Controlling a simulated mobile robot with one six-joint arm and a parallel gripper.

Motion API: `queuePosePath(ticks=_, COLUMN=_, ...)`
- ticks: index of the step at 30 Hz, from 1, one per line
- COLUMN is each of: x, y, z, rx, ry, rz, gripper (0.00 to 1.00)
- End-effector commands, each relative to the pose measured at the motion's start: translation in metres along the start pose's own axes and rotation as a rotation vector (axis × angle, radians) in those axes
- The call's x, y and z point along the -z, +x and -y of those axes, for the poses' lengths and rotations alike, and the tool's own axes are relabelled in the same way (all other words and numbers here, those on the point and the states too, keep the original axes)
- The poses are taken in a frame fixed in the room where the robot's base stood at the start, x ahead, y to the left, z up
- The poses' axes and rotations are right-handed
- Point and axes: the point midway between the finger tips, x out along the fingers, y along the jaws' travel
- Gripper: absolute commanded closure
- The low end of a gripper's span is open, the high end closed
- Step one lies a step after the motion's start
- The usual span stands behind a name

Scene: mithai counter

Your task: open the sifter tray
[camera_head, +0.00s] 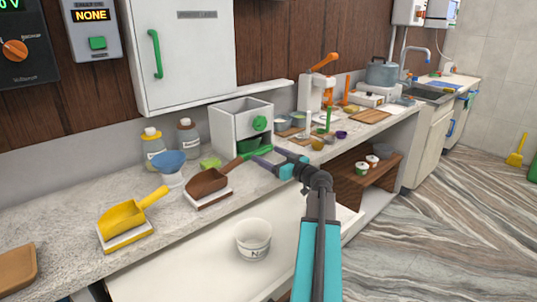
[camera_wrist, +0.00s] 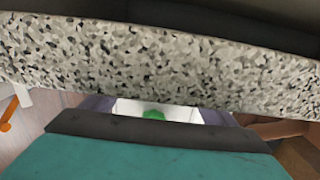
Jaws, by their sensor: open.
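The sifter is a white open-topped box (camera_head: 228,124) with a green knob (camera_head: 260,123), standing at the back of the speckled counter. Its green tray (camera_head: 250,144) shows low at the front of the box. My gripper (camera_head: 265,154) is open and empty, its purple fingers just in front of the tray. I cannot tell whether they touch it. In the wrist view, a white surface with a green part (camera_wrist: 153,114) shows between the fingers, partly hidden by the speckled slab and my gripper body.
A brown scoop (camera_head: 207,183), a blue bowl (camera_head: 169,161) and a yellow scoop (camera_head: 124,217) stand left of the sifter. Small cups and an orange-handled press (camera_head: 312,90) are to the right. A white tub (camera_head: 253,239) stands lower down. The speckled counter edge (camera_wrist: 160,60) crosses the wrist view.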

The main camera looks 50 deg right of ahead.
Motion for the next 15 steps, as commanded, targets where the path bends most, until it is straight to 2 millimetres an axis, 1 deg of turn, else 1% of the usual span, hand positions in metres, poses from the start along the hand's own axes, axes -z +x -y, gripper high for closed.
queuePosePath(ticks=1, x=0.0004, y=0.0056, z=-0.0004, rx=0.001, ry=0.0, rz=0.0, gripper=0.2)
queuePosePath(ticks=5, x=-0.0001, y=0.0115, z=-0.0001, rx=0.001, ry=0.0, rz=0.0, gripper=0.2)
queuePosePath(ticks=15, x=-0.0003, y=0.0124, z=-0.0003, rx=-0.001, ry=0.0, rz=0.0, gripper=0.2)
